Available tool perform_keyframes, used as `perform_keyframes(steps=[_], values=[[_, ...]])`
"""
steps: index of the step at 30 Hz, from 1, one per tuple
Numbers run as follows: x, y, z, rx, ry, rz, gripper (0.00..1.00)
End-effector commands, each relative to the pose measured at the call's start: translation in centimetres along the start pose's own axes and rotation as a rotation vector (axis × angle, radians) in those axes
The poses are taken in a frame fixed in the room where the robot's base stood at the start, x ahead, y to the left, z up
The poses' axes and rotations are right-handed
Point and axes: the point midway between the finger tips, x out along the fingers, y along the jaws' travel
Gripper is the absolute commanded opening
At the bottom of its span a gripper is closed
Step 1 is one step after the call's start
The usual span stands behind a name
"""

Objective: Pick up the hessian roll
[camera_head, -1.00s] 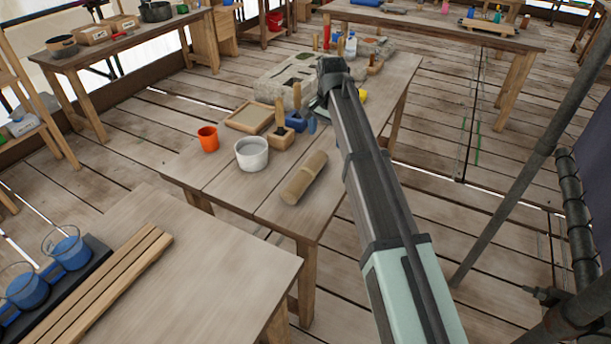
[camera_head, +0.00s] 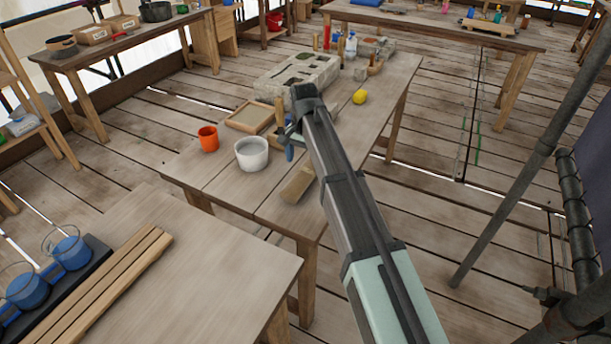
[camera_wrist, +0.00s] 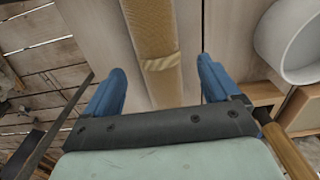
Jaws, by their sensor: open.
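The hessian roll (camera_head: 296,186) is a tan cylinder lying on the wooden table, near its front edge, in the head view. My arm hides its right end there. In the wrist view the hessian roll (camera_wrist: 154,50) runs up from the middle, with a band around it. My gripper (camera_wrist: 160,82) is open, its two blue fingers either side of the roll's line in that view. In the head view my gripper (camera_head: 291,138) is over the table, beyond the roll. The fingers do not appear to touch the roll.
A white pot (camera_head: 252,154) stands left of the roll, with an orange cup (camera_head: 208,139) beside it. A shallow wooden tray (camera_head: 250,117), a stone block (camera_head: 290,78) and a yellow lemon-like object (camera_head: 360,97) are farther back. Bare tabletop surrounds the roll's near end.

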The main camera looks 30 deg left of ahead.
Motion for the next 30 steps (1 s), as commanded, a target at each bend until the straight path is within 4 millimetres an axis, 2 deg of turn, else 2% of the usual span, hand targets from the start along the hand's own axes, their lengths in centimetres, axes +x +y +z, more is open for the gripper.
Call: perform_keyframes(steps=[8, 18, 25, 30], values=[[1.4, 0.1, -0.1, 0.001, -0.001, 0.001, 0.89], [5.3, 0.3, -0.4, 0.000, 0.000, 0.000, 0.89], [5.4, 0.3, -0.4, 0.000, 0.000, 0.000, 0.89], [5.4, 0.3, -0.4, 0.000, 0.000, 0.000, 0.74]])
